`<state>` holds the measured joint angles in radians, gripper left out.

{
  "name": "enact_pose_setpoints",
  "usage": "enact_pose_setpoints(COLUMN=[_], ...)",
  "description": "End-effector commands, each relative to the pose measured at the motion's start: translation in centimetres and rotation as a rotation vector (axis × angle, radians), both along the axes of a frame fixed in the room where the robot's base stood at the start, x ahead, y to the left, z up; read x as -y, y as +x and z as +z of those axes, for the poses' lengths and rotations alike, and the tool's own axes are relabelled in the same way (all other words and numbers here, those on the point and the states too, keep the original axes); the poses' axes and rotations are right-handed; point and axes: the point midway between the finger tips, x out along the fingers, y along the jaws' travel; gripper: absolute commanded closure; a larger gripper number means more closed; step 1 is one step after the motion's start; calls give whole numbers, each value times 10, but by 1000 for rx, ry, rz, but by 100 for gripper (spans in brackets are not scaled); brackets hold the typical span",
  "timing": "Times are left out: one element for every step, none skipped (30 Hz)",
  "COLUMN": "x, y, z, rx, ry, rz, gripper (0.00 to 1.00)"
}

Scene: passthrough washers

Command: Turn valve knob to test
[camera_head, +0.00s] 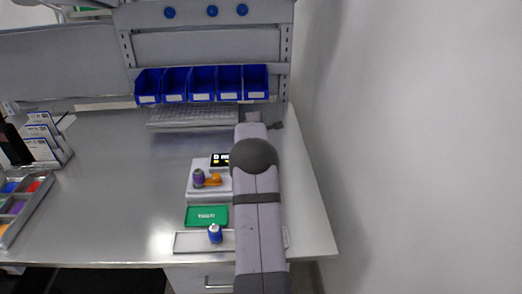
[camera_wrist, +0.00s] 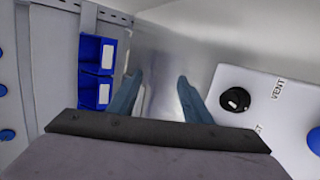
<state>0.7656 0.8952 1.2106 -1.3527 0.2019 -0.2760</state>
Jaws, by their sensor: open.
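A round black knob (camera_wrist: 235,99) sits on a white panel (camera_wrist: 262,85) at the right of the wrist view. One panel label reads VENT; another is only partly visible and unreadable. My gripper (camera_wrist: 160,78) is open, its two fingers apart with nothing between them. The knob lies to the right of the fingers, apart from them in the picture. In the head view my arm covers the gripper, and I cannot make out the black knob there. A white unit (camera_head: 209,194) with a purple part (camera_head: 199,177) and an orange part (camera_head: 214,180) stands left of my arm.
Blue bins (camera_head: 202,84) line the back above a keyboard (camera_head: 193,116). A green tray (camera_head: 207,216) and a blue-topped bottle (camera_head: 215,233) on a grey tray (camera_head: 187,242) are in front. Card holders (camera_head: 43,138) stand left. The table's middle left is clear.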

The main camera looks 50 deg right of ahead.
Motion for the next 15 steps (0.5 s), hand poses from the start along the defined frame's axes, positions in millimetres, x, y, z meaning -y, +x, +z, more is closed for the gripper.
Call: enact_pose_setpoints(x=[2,1,-2,-4,-7,-11,-15,-19,-24,-27,-31,-35,-39,-42,-45], y=[-9,-12,-17,-22,-26,-33,-38,-43,-51,-57,-62,-69,-74,-78,-85], z=[2,1,-1,-3,-6,-10,-14,-19,-26,-30,-35,-40,-44,-47,-51], rx=[85,141,216,271,326,398,448,499,562,607,649,701,738,773,815], ry=[73,123,192,247,305,383,442,501,579,633,686,752,800,844,899], rz=[-6,-7,-11,-16,-22,-32,-42,-54,-71,-86,-98,-118,-131,-144,-162], gripper=[55,55,55,55,55,55,55,55,55,55,55,55,55,55,55])
